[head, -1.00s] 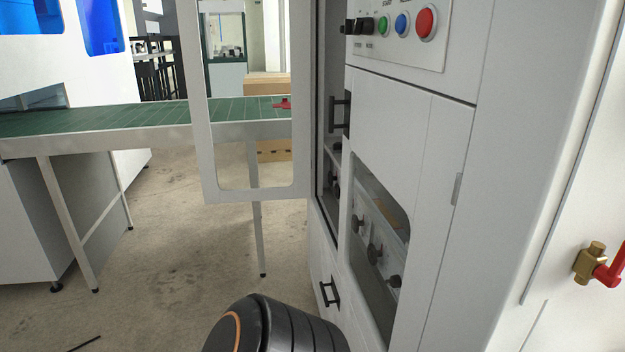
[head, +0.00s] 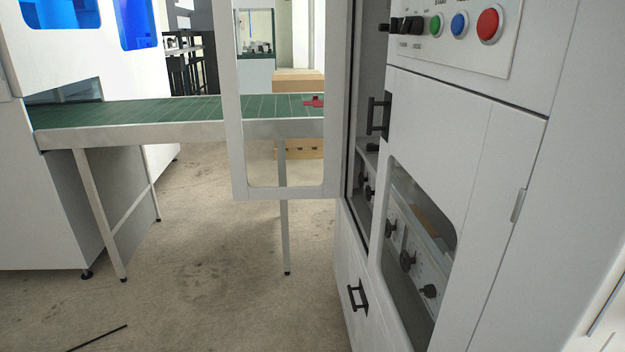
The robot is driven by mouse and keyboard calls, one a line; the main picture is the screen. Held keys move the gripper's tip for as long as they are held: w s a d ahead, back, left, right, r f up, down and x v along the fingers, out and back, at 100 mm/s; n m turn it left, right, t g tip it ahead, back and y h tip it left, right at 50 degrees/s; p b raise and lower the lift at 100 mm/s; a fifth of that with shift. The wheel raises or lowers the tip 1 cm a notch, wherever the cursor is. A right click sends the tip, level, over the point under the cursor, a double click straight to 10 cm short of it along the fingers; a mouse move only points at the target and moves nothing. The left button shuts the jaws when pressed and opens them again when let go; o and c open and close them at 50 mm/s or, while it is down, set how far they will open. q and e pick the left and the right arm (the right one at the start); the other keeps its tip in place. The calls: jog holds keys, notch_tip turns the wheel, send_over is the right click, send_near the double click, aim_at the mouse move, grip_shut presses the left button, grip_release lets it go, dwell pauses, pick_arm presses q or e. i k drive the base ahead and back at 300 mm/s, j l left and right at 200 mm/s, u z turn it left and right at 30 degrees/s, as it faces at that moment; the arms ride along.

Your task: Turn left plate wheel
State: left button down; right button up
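Several dark round knobs or wheels show inside the white machine, behind its lower window. One dark wheel (head: 408,262) sits at the middle of a light panel, another dark wheel (head: 429,291) is lower right, and a third dark wheel (head: 390,228) is upper left. More dark knobs (head: 369,192) show through the open doorway to the left. I cannot tell which of these is the left plate wheel. Neither of my grippers is in the head view.
The white machine (head: 500,210) fills the right side. Its framed door (head: 240,160) stands open to the left. A black handle (head: 377,115) and buttons (head: 459,24) are on its front. A green conveyor (head: 190,112) runs behind the door.

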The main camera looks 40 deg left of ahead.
aim_at(361, 178)
jog(key=u, duration=1)
